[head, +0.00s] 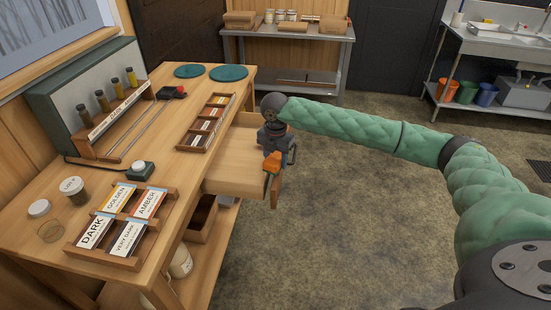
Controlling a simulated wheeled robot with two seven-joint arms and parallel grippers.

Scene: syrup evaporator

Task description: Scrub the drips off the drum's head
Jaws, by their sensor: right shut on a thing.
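My right gripper (273,158), at the end of the green-sleeved arm, is at the front of a pulled-out wooden drawer (232,170) under the workbench. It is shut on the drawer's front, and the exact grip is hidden. An orange part shows at its tips. The part of the drawer floor that shows is bare. No drum, drips or scrubber can be made out in this view. My left gripper is not in view.
The wooden workbench (165,165) holds a tray of grade cards (122,225), jars (75,190), a sample rack and green discs (228,73). A metal table (290,32) and a sink (525,38) with buckets (467,90) stand behind. The floor (340,210) right of the drawer is clear.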

